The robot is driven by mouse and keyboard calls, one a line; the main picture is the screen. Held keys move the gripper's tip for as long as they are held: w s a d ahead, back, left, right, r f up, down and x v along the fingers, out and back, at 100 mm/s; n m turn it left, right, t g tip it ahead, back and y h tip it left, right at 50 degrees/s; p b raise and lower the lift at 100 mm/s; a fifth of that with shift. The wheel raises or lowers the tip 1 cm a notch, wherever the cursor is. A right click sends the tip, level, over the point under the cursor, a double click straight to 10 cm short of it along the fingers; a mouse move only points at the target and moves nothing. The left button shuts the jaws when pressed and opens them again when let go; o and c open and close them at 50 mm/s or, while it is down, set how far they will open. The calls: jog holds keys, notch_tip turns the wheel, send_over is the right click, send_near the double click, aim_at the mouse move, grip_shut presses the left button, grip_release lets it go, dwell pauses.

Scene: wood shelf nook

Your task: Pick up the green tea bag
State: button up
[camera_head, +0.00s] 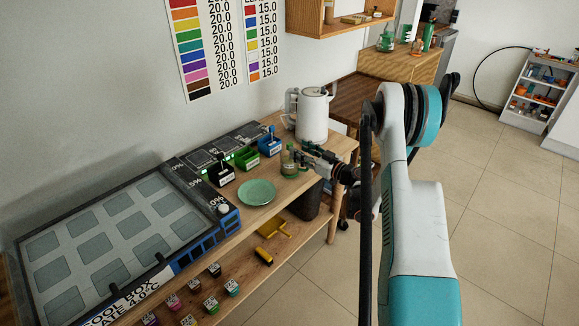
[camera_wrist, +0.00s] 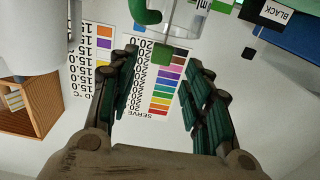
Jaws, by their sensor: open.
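A glass cup (camera_head: 289,161) with green on it stands on the wooden shelf top, left of my gripper (camera_head: 308,155). In the wrist view, which looks upside down, the clear cup (camera_wrist: 183,18) with a green handle is at the top edge. A small green square (camera_wrist: 164,53) shows by its rim; it looks like the green tea bag or its tag, and I cannot tell which. My gripper (camera_wrist: 160,85) is open and empty, its two dark green ribbed fingers apart. The green square lies beyond the fingertips, between their lines. The rest of the tea bag is not visible.
A white kettle (camera_head: 312,115) stands behind the gripper, close to it. A green plate (camera_head: 257,192) lies to the left front. Black, green and blue bins (camera_head: 245,157) line the back. A large cool box (camera_head: 100,240) fills the left side.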

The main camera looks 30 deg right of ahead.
aim_at(290, 143)
jog(key=shift+b+x, duration=1)
jog(key=shift+x, duration=2.15)
jog(key=c, duration=0.9)
jog(key=shift+c, duration=0.2)
